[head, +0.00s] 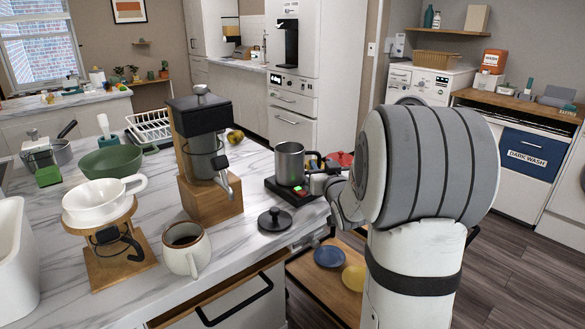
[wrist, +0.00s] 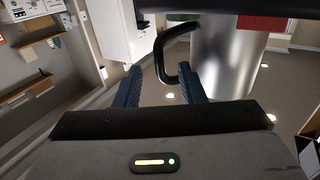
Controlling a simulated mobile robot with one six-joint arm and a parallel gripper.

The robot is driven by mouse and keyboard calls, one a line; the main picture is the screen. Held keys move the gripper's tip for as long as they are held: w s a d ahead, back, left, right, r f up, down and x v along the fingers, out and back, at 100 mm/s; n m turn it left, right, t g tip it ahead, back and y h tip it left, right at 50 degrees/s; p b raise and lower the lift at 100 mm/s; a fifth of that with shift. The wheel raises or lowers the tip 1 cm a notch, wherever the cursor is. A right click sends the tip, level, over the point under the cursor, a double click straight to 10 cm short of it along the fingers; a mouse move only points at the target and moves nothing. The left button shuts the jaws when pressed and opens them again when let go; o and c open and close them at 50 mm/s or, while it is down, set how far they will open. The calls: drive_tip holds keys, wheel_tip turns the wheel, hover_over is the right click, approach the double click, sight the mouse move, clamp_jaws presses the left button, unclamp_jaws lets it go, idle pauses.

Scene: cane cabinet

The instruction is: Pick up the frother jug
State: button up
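The frother jug (head: 289,163) is a shiny metal cylinder with a black handle, upright on a small black base (head: 292,192) on the marble counter. Its handle points right, towards my arm. In the head view my gripper is mostly hidden behind my own arm links, close to the handle side. In the wrist view the jug (wrist: 228,55) stands at the upper right, its handle loop reaching left. My gripper (wrist: 161,80) shows two dark blue fingers, apart, with the handle's free side seen between them. I cannot tell whether either finger touches it.
A black lid (head: 275,219) lies in front of the base. A coffee grinder (head: 203,135) on a wooden block stands left of the jug. A mug (head: 186,250) and a pour-over stand (head: 105,215) are nearer. The open drawer (head: 327,275) holds plates.

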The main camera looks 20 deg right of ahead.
drive_tip(key=shift+w+d, duration=0.15)
drive_tip(key=shift+w, duration=0.8)
drive_tip(key=shift+c, duration=0.2)
clamp_jaws()
drive_tip(key=shift+r, duration=0.1)
